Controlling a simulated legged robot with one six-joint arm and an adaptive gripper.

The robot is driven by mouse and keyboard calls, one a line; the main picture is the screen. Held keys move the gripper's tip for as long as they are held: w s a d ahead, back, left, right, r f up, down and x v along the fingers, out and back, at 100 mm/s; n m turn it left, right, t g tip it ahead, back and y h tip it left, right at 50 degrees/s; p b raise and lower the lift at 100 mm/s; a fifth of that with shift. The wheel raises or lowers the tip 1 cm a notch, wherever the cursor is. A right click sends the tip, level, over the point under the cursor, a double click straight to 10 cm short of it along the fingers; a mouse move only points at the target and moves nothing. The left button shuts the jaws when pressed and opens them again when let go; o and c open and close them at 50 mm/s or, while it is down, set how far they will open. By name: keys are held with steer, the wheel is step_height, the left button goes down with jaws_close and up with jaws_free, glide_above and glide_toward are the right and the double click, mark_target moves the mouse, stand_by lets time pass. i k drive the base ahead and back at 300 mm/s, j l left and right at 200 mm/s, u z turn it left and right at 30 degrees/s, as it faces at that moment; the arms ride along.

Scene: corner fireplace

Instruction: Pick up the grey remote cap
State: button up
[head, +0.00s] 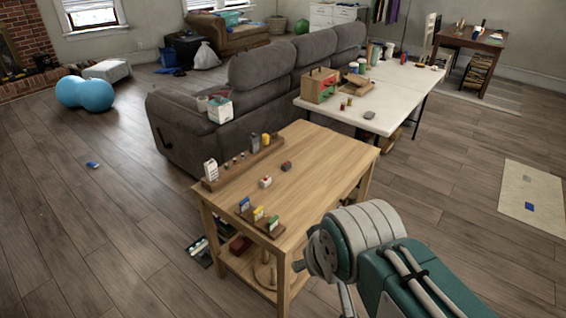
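I cannot tell for sure which item is the grey remote cap. A small dark grey and reddish piece (286,166) lies on the bare middle of the wooden table (310,190). A small white and red piece (265,182) lies to its left and nearer. A flat grey item (369,115) lies on the near end of the white table (395,118). My arm's teal and white links reach in from the lower right, beside the wooden table's near right side. The fingers of my gripper do not show, and no held thing is visible.
A wooden rack (240,168) with bottles and small items lines the wooden table's back left edge. A lower rack with small boxes (258,213) stands at its front left. A grey sofa (265,75) stands behind. The floor (440,215) right of the table is mostly clear.

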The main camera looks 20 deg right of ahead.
mark_target(284, 168)
steer(key=l+u, duration=0.4)
steer(key=l, duration=0.7)
steer(key=l+u, duration=0.35)
steer(key=l, duration=0.75)
steer(key=i+l+u, duration=0.35)
steer(key=l, duration=0.3)
steer(key=i+l+u, duration=0.2)
steer(key=l, duration=0.2)
steer(key=i+l+u, duration=0.2)
steer(key=l, duration=0.2)
